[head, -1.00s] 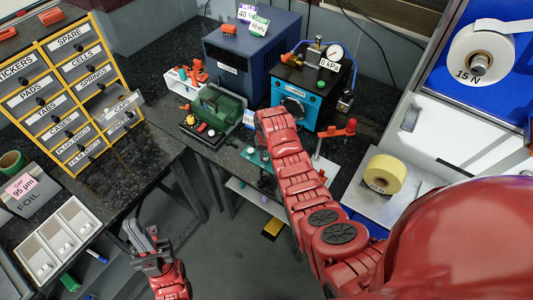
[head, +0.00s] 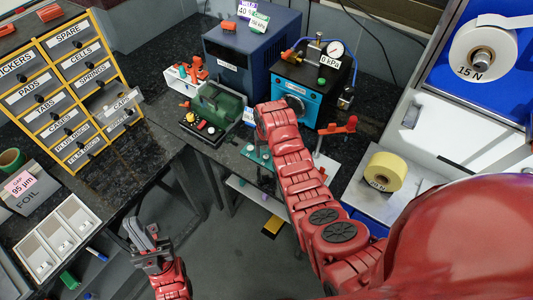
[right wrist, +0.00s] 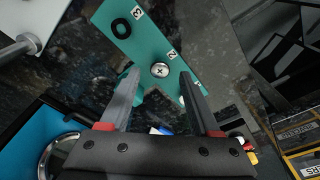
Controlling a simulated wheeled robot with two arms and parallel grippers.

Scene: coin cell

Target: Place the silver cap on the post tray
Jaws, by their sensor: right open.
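The teal tray (right wrist: 150,48) is in the right wrist view, with numbered places 3, 2 and 1. It also shows in the head view (head: 251,154), partly behind my right arm. A round silver cap (right wrist: 160,70) with a plus mark lies on it by the 2. A black ring (right wrist: 121,28) is by the 3, and a small pale piece is partly hidden by a finger near the 1. My right gripper (right wrist: 159,74) is open, its fingertips on either side of the silver cap in the picture. My left gripper (head: 140,235) hangs low at the left, its jaws unclear.
The labelled drawer cabinet (head: 42,72) stands at the left, with its CAPS drawer (head: 120,112) pulled out. A green machine (head: 219,108) and a blue device with a gauge (head: 305,95) stand behind the tray. A yellow roll (head: 384,172) is at the right.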

